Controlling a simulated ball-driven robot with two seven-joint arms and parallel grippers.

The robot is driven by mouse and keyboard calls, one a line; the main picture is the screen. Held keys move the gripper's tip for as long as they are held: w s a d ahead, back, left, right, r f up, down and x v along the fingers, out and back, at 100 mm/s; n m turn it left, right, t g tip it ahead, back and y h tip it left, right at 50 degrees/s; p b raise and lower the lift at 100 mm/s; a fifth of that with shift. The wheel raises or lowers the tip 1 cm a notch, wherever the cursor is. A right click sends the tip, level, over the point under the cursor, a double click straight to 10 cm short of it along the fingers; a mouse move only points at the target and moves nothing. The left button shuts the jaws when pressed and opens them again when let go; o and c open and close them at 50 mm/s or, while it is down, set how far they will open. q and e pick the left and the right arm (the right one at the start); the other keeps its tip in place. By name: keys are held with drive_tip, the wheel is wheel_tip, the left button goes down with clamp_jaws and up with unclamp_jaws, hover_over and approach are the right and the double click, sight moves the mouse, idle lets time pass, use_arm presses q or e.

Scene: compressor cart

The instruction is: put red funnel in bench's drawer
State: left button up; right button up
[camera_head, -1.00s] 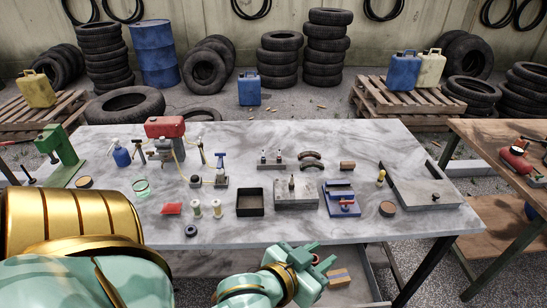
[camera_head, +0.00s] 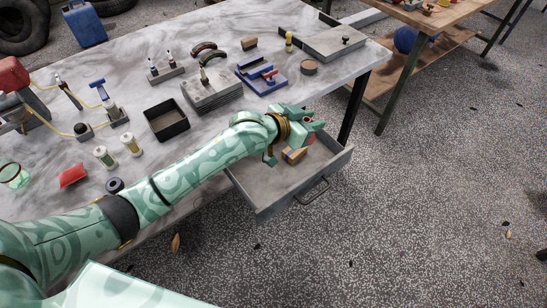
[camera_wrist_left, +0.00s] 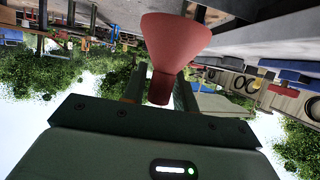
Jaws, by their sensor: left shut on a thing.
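My left gripper (camera_head: 312,122) is shut on the red funnel (camera_wrist_left: 175,45), which stands between the fingers in the left wrist view with its wide mouth away from the palm. In the head view only a small red part of the funnel (camera_head: 311,139) shows below the fingers. The bench's drawer (camera_head: 262,194) is pulled open under the front edge of the bench, its handle at the front. The gripper is over the far right part of the drawer. My right gripper is not in view.
A wood-coloured and dark block (camera_head: 293,156) lies in the drawer. The marble bench top (camera_head: 210,140) holds a black tray (camera_head: 166,120), two spools and a dark ring (camera_head: 115,185) near its front edge. Another wooden table (camera_head: 440,20) stands at the back right. The speckled floor in front is mostly clear.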

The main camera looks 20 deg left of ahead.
use_arm(q)
drive_tip(key=s+a+f+b, duration=0.1)
drive_tip(key=s+a+f, duration=0.1)
drive_tip(key=a+f, duration=0.1)
drive_tip(key=s+a+f+b, duration=0.2)
drive_tip(key=a+f, duration=0.1)
drive_tip(key=a, duration=0.1)
drive_tip(key=s+a+f+b, duration=0.1)
drive_tip(key=s+a+f, duration=0.1)
drive_tip(key=a+f, duration=0.1)
drive_tip(key=shift+s+a+f+b, duration=0.1)
drive_tip(key=shift+s+a+b, duration=0.1)
drive_tip(key=shift+s+b, duration=0.15)
drive_tip(key=shift+s+a+f, duration=0.25)
drive_tip(key=shift+a+f, duration=0.05)
drive_tip(key=f+b, duration=0.3)
drive_tip(key=f, duration=0.1)
drive_tip(key=shift+s+a, duration=0.2)
drive_tip(key=shift+s, duration=0.05)
drive_tip(key=shift+w+r, duration=0.1)
drive_tip(key=shift+c, duration=0.5)
drive_tip(key=shift+r, duration=0.15)
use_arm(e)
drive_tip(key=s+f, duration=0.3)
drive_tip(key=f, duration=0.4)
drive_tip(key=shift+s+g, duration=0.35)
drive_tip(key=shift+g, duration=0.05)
use_arm(q)
drive_tip(key=o, duration=1.1)
drive_tip(key=shift+c, duration=0.2)
